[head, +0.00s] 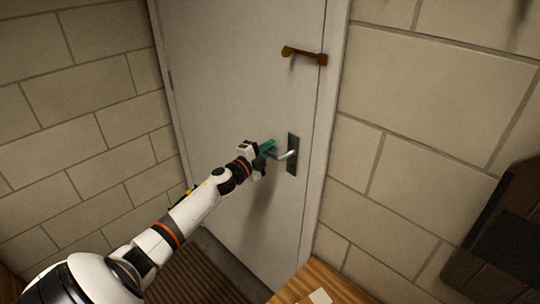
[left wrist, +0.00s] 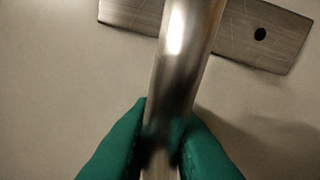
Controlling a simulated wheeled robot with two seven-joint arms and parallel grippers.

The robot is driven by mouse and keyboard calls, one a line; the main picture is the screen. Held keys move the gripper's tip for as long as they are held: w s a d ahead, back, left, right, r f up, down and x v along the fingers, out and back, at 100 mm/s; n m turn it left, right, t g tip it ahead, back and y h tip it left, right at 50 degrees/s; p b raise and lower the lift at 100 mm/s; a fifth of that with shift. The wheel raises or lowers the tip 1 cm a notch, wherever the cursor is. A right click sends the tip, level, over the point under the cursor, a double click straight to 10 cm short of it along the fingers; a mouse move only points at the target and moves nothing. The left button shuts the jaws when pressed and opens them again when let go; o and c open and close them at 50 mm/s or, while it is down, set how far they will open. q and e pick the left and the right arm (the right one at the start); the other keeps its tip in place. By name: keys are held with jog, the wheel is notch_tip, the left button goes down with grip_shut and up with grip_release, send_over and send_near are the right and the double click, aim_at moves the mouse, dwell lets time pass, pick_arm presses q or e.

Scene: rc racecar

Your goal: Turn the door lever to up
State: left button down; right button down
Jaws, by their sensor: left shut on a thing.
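The door lever (head: 286,155) is a silver bar on a dark upright plate (head: 292,166) near the right edge of the white door (head: 235,75). In the head view it points left, with its end slightly low. My left gripper (head: 270,150) has green fingers and is at the lever's free end. In the left wrist view the lever (left wrist: 187,55) runs between the green fingertips (left wrist: 163,135), which are shut on it. The plate (left wrist: 260,32) with a dark hole shows behind it. The lever's end is partly hidden by the fingers. My right gripper is not in view.
A brown latch-like bar (head: 304,54) sits higher on the door's right edge. Block walls (head: 80,110) stand on both sides. A wooden surface (head: 325,284) is at the bottom, a dark brown object (head: 505,235) at the right, and a ribbed mat (head: 195,275) on the floor.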

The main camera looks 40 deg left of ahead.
pick_arm(q)
jog(key=shift+r+m, duration=0.55)
jog(key=shift+m, duration=0.15)
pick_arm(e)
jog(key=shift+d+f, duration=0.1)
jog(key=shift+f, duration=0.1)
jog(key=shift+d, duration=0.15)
pick_arm(q)
jog(key=c, duration=1.4)
grip_release()
jog(key=shift+s+f, duration=0.1)
jog(key=shift+f, duration=0.05)
